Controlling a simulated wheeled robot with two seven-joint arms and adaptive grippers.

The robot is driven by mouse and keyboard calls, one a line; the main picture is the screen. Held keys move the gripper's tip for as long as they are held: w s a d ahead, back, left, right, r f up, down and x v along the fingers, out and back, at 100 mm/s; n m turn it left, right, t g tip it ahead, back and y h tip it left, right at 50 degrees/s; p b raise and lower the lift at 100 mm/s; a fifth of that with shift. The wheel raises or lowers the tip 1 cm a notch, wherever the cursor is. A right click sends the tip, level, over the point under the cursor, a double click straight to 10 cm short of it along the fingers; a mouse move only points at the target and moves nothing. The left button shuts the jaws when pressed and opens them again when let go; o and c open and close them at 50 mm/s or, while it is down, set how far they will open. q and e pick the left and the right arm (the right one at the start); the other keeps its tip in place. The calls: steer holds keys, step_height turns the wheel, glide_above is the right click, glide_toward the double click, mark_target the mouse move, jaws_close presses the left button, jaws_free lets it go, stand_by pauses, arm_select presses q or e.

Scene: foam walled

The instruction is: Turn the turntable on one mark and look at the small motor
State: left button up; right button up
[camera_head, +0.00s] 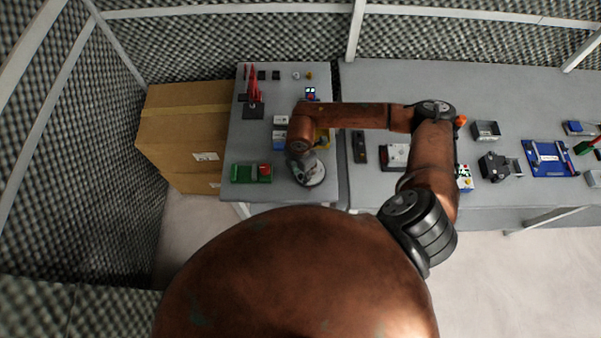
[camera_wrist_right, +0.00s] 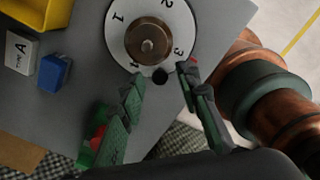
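The turntable (camera_wrist_right: 174,20) is a white disc with numbers around its rim, cut by the top edge of the right wrist view. A round copper-brown part, perhaps the small motor (camera_wrist_right: 148,40), sits at its middle. A black peg (camera_wrist_right: 160,76) stands at the rim between the marks 3 and 4. My right gripper (camera_wrist_right: 162,78) is open, its green-black fingertips on either side of the peg with gaps. In the head view the turntable (camera_head: 315,175) shows partly under my right gripper (camera_head: 302,170). My left gripper is not in view.
A white "TYPE A" box (camera_wrist_right: 20,52), a blue block (camera_wrist_right: 55,73) and a yellow bin (camera_wrist_right: 30,12) lie left of the turntable. A green tray (camera_head: 243,173) with a red part sits near the table's front edge. A red pointed stand (camera_head: 254,98) is farther back.

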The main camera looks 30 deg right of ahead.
mark_target(319, 178)
jaws_close()
